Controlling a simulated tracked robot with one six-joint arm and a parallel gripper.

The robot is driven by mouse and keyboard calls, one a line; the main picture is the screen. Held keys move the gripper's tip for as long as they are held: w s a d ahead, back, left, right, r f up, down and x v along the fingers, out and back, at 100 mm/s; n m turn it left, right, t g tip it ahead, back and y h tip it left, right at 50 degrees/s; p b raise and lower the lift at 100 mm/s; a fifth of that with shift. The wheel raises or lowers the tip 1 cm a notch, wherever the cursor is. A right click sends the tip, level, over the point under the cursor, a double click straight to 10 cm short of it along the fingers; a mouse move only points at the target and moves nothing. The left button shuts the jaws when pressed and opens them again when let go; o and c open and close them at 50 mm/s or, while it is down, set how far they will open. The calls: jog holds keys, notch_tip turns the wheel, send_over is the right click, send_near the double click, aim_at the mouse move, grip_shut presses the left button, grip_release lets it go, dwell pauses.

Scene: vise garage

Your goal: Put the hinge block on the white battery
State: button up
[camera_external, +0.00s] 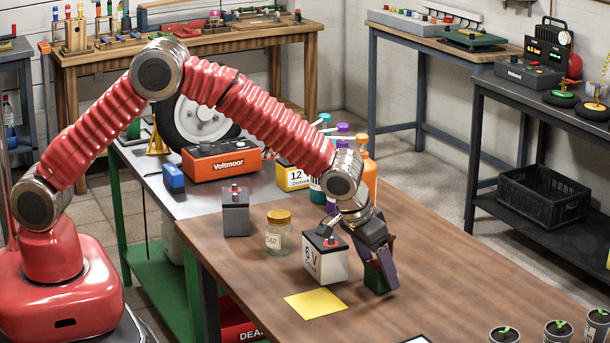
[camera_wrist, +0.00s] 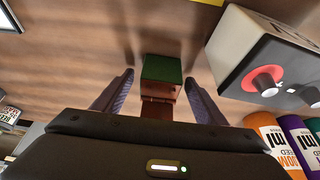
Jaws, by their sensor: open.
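The hinge block (camera_external: 374,279) stands on the brown table to the right of the white battery. It shows a green part and a red-brown part (camera_wrist: 161,72) in the wrist view. My gripper (camera_external: 382,272) points down over the block. Its two purple fingers are open, one on each side of the block, with a gap visible beside it in the wrist view (camera_wrist: 159,80). In the external view a finger hides part of the block. The white battery (camera_external: 326,264), marked 6 V, stands upright with a red and a dark terminal on its dark top; it also shows in the wrist view (camera_wrist: 240,50).
A yellow square (camera_external: 316,304) lies in front of the battery. A jar (camera_external: 279,236) and a grey battery (camera_external: 235,218) stand to its left. Bottles (camera_external: 365,173) and a yellow 12 V battery (camera_external: 292,177) stand behind. Small pots (camera_external: 557,332) are at front right.

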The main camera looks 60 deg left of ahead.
jog(key=c, duration=1.4)
jog(key=shift+r, duration=0.1)
notch_tip(320, 180, up, 10)
jog(key=shift+f, duration=0.1)
dwell(0.5)
